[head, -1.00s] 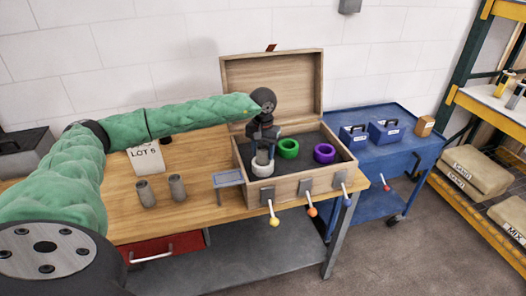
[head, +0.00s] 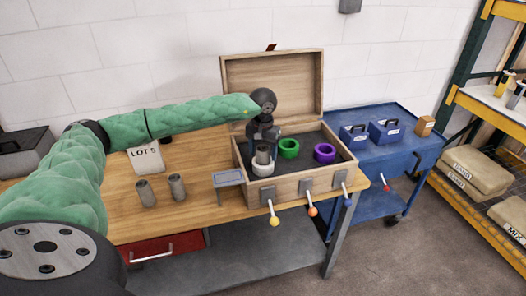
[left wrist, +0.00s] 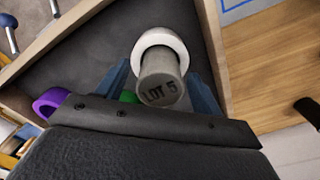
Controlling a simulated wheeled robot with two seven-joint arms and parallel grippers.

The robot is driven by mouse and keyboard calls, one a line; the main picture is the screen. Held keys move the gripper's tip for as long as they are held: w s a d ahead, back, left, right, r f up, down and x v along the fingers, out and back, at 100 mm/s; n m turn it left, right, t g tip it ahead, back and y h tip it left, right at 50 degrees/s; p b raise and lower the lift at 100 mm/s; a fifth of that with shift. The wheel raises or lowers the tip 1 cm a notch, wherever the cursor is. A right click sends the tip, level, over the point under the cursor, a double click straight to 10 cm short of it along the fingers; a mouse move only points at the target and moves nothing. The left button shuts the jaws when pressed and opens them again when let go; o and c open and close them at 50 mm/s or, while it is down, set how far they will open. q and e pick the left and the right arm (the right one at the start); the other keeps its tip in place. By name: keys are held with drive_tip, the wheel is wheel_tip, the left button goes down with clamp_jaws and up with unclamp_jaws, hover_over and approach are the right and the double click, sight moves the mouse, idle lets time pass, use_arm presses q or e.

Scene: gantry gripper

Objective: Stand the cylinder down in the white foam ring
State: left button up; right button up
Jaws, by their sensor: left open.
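The grey cylinder (head: 263,154) stands upright in the white foam ring (head: 262,170) at the near left of the open wooden case. In the left wrist view the cylinder (left wrist: 160,78) shows its end marked LOT 5, with the white ring (left wrist: 165,40) around its far end. My left gripper (head: 264,147) is over the ring from above. Its blue fingers are open, one on each side of the cylinder, with gaps visible in the left wrist view. My right gripper is not in view.
A green ring (head: 288,149) and a purple ring (head: 325,153) sit beside the white one in the wooden case (head: 300,183). Two more grey cylinders (head: 144,193) (head: 177,187) stand on the bench near a LOT 5 card (head: 146,159). The case lid (head: 272,85) stands open behind.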

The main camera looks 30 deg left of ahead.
use_arm(q)
drive_tip(key=shift+r, duration=0.2)
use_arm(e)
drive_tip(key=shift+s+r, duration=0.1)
use_arm(q)
wheel_tip(320, 180, up, 12)
drive_tip(key=p, duration=0.1)
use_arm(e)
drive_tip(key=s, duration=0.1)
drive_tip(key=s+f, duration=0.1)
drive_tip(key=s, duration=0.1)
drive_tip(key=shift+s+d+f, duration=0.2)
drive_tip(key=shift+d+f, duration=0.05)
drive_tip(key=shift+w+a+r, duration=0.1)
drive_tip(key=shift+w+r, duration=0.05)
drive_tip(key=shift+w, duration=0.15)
